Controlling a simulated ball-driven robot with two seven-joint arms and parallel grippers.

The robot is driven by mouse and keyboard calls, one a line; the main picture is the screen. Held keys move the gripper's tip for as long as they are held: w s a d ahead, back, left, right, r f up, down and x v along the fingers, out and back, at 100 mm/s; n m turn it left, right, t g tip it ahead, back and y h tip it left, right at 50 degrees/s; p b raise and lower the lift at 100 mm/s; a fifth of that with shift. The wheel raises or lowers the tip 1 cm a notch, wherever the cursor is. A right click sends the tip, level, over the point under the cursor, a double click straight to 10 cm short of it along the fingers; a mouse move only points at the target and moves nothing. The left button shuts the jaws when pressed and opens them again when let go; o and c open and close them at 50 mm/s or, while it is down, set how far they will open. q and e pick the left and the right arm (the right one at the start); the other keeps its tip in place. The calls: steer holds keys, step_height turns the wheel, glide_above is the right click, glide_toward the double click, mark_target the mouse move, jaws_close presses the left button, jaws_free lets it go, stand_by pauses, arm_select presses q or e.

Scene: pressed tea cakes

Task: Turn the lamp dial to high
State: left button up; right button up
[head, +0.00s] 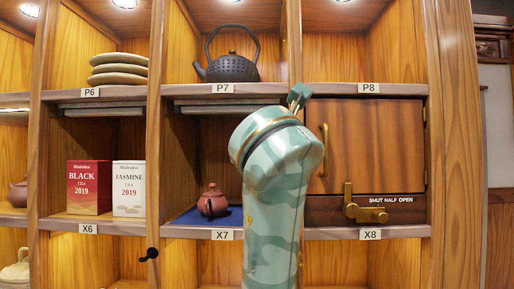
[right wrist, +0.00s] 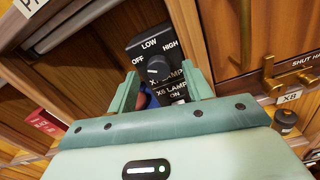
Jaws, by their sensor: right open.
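The lamp dial (right wrist: 158,68) is a dark round knob on a black box marked OFF, LOW and HIGH, seen in the right wrist view. A pale mark shows on the knob, but I cannot tell surely which word it points at. Lettering with "LAMP" and "ON" is below it, partly hidden. My right gripper (right wrist: 163,88) is open, its two green fingers on either side of the box's lower part, with the knob between and beyond them. I cannot tell whether they touch anything. In the head view my right arm hides the dial. My left gripper is not in view.
A wooden door (head: 366,145) with a brass latch (head: 366,208) marked SHUT HALF OPEN is right of my arm. A small clay teapot (head: 212,201) sits on a blue cloth in X7. A black iron teapot (head: 230,67) stands above. Tea boxes (head: 89,188) stand in X6.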

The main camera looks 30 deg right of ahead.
steer(key=shift+w+d, duration=0.15)
steer(key=shift+w, duration=0.3)
steer(key=c, duration=1)
steer(key=shift+o, duration=0.2)
